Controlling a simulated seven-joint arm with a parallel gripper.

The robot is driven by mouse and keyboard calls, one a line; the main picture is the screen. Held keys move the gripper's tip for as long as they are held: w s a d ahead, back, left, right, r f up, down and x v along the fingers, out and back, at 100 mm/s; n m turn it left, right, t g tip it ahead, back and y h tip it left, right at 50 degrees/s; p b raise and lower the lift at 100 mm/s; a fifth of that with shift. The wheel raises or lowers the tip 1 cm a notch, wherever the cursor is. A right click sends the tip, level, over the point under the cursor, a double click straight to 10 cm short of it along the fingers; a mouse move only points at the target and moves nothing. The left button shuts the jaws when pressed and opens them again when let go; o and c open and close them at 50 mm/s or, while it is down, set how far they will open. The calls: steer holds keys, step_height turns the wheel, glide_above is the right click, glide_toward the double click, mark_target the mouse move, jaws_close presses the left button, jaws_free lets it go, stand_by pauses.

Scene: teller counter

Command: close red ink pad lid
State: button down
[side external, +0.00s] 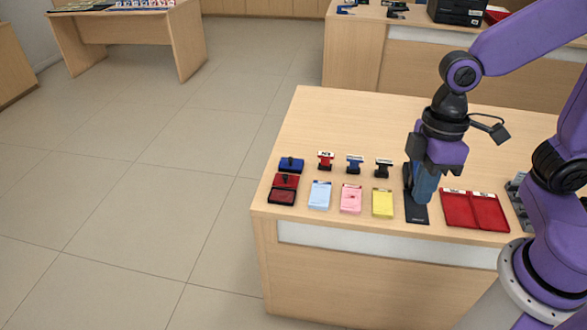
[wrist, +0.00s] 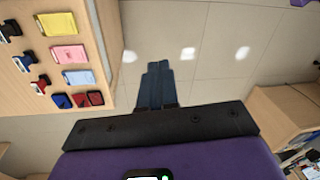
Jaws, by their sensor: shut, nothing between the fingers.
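The red ink pad (side external: 284,187) lies open near the left end of the counter. Its two red parts lie one in front of the other, and the nearer one (side external: 281,197) shows a dark-edged face. In the wrist view the red ink pad (wrist: 88,99) is at the counter edge, left of my fingers. My gripper (side external: 424,198) is shut and empty, pointing down over the right half of the counter, well to the right of the pad. My closed fingers also show in the wrist view (wrist: 157,66).
A blue ink pad (side external: 291,164) sits just behind the red one. Several stamps (side external: 354,164) stand in a row, with blue, pink and yellow pads of paper (side external: 351,198) before them. A black flat item (side external: 416,212) and a red folder (side external: 474,211) lie to the right. The counter's back is clear.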

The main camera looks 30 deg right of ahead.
steer(key=w+a+f+m+y, duration=0.1)
steer(key=w+f+m+y, duration=0.15)
steer(key=w, duration=0.85)
steer(key=w+a+f+m+y, duration=0.1)
steer(key=w+a+f, duration=0.15)
steer(key=w, duration=0.85)
steer(key=w+d+f+m+t+y, duration=0.1)
steer(key=w+d+f+m+t, duration=0.1)
steer(key=w+d+f, duration=0.6)
steer(key=w+d+f+m+t+y, duration=0.1)
steer(key=w+d+f+t, duration=0.1)
steer(key=w+d+f, duration=0.6)
glide_toward(295, 178)
steer(key=w+f, duration=0.1)
steer(key=w+a+f, duration=0.1)
steer(key=w, duration=0.1)
steer(key=shift+w+a+f, duration=0.25)
steer(key=shift+w+f, duration=0.05)
steer(key=shift+f, duration=0.1)
steer(key=shift+s+a+f, duration=0.1)
steer(key=shift+a, duration=0.45)
steer(key=shift+s+a+f, duration=0.1)
steer(key=shift+s+a, duration=0.05)
steer(key=shift+a, duration=0.4)
steer(key=shift+s+a, duration=0.3)
steer(key=shift+a, duration=0.55)
steer(key=shift+a, duration=0.1)
steer(key=shift+g, duration=0.3)
steer(key=shift+s+a, duration=2.35)
steer(key=shift+s, duration=0.05)
